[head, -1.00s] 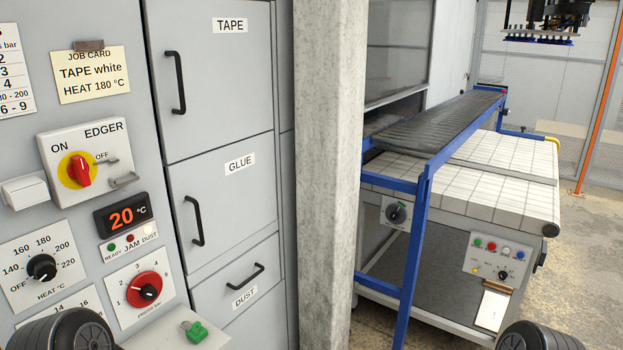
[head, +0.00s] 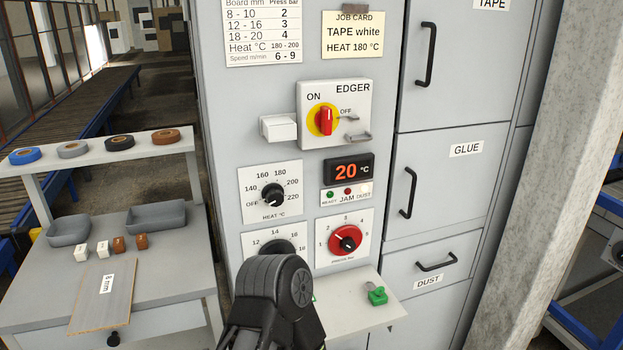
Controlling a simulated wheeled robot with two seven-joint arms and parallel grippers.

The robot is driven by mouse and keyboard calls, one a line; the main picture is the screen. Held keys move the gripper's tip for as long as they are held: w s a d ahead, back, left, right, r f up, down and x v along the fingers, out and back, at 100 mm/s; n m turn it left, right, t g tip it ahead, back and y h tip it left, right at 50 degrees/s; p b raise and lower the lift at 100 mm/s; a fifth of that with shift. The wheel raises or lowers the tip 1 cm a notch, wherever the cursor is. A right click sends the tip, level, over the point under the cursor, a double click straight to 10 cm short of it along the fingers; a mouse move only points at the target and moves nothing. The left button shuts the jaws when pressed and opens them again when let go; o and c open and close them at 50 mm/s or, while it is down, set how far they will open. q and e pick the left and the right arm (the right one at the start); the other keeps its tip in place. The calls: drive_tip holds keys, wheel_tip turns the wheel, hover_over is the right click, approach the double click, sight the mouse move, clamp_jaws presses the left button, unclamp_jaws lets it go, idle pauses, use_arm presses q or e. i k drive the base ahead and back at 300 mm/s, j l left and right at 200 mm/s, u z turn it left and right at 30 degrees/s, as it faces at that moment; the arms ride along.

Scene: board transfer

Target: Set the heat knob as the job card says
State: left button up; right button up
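The heat knob (head: 272,195) is a black dial on a white plate on the grey machine panel. Its scale runs from OFF through 140, 160, 180 and 200 to 220, and its white mark points to the lower left, by OFF. The job card (head: 352,35) reads TAPE white, HEAT 180 °C. The red display (head: 349,170) shows 20 °C. A dark link of my arm rises from the bottom edge, below the heat knob, and covers part of the dial beneath. No gripper fingers show, and nothing touches the heat knob.
The EDGER switch (head: 326,120) and red press dial (head: 346,239) are near the heat knob. A small shelf with a green key-like piece (head: 377,294) juts out below. A bench (head: 175,265) with bins and tape rolls stands left; a concrete pillar (head: 535,180) stands right.

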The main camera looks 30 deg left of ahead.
sight(273, 193)
drive_tip(key=u, duration=1.35)
